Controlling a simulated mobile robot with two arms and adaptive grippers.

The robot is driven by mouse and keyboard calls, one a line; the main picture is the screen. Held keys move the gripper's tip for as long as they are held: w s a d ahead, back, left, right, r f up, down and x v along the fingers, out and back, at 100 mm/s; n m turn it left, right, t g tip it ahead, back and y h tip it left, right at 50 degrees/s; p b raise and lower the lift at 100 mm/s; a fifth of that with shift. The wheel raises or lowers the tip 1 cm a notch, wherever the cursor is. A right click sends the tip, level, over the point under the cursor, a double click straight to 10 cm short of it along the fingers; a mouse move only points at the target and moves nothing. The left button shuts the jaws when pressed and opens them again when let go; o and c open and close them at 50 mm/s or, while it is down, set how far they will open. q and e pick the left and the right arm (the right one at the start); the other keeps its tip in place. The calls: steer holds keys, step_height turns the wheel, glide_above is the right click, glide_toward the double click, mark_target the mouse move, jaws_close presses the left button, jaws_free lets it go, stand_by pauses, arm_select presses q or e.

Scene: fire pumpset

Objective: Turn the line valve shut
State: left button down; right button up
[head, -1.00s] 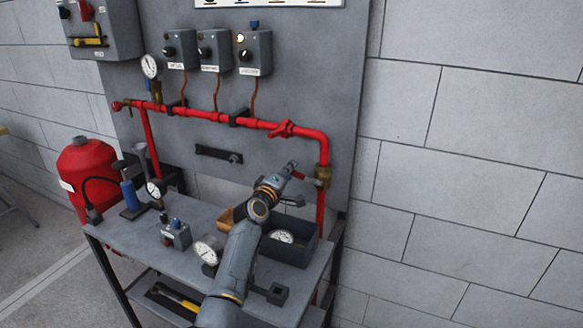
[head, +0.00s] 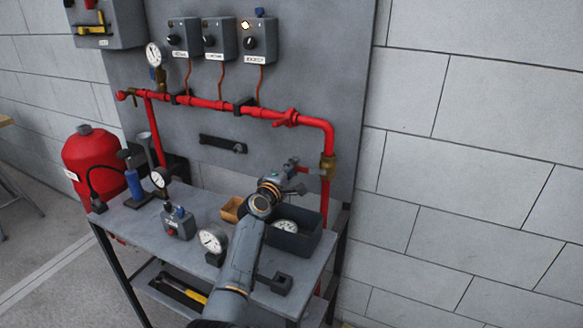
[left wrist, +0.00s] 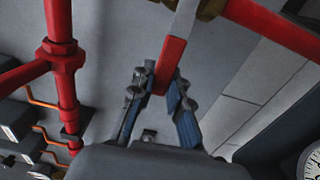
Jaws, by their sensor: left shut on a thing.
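The line valve (head: 327,168) is a brass body on the red vertical pipe at the right end of the pipework. Its lever has a red grip (left wrist: 171,62) on a pale metal arm, and the brass body (left wrist: 209,8) shows at the top edge of the left wrist view. My left gripper (head: 294,166) is beside the valve, on its left. In the left wrist view the gripper's (left wrist: 163,88) two blue-padded fingers are shut on the end of the red grip. In the head view the gripper hides most of the lever. My right gripper is not in view.
Below my arm is a grey bench (head: 125,222) with a dark bin (head: 316,232), a loose gauge (head: 213,240) and a small switch box (head: 178,224). A red tank (head: 91,160) stands left. A red handle (head: 288,117) sits on the horizontal pipe above.

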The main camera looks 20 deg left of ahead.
arm_select(q)
steer(key=shift+d+r, duration=0.1)
steer(key=shift+r, duration=0.05)
steer(key=c, duration=1.3)
jaws_free()
steer(key=shift+d, duration=0.1)
steer(key=shift+o, duration=0.2)
steer(key=s, duration=1.2)
steer(key=shift+a, duration=0.25)
